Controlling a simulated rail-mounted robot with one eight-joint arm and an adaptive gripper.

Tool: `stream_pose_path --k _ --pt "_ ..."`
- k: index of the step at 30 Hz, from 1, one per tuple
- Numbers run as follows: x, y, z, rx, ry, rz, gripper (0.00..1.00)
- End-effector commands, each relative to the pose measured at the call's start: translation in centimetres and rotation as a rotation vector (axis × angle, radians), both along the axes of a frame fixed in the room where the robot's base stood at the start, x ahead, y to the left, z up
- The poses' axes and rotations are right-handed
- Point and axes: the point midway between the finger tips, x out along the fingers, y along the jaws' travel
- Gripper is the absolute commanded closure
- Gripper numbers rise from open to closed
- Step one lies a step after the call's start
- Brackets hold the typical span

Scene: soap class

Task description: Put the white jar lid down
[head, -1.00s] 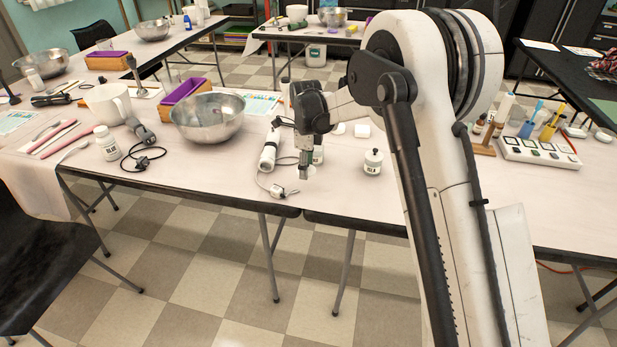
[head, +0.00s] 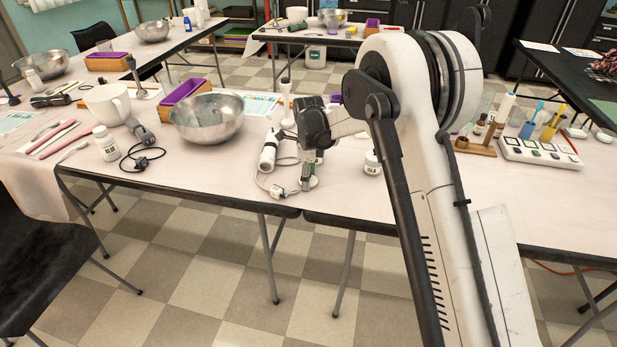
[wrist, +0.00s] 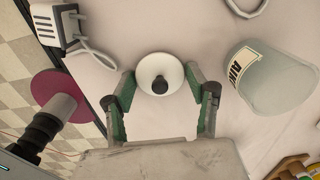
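The white jar lid (wrist: 148,75) is round with a dark knob at its middle. In the wrist view it sits between the two green fingertips of my gripper (wrist: 160,72), which lie at opposite sides of its rim. My gripper appears shut on the lid. In the head view my gripper (head: 306,186) points down, low over the table near its front edge, and mostly hides the lid. I cannot tell whether the lid touches the table. A pale, wide jar (wrist: 272,88) with a label stands to the right in the wrist view, apart from the lid.
A white plug box (wrist: 57,24) with a cord lies upper left in the wrist view, near the table edge. In the head view a white hand tool (head: 268,157) and a metal bowl (head: 207,120) stand left of my gripper.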

Motion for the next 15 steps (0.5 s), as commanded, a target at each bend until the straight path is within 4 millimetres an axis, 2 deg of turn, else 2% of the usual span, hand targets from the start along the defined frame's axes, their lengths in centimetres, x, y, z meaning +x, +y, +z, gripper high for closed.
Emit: stream_pose_path --k 3,11,15 --pt "0.0 0.0 0.1 0.0 0.0 0.0 0.34" --pt "0.0 0.0 0.2 0.0 0.0 0.0 0.34" --pt "0.0 0.0 1.1 0.0 0.0 0.0 0.34"
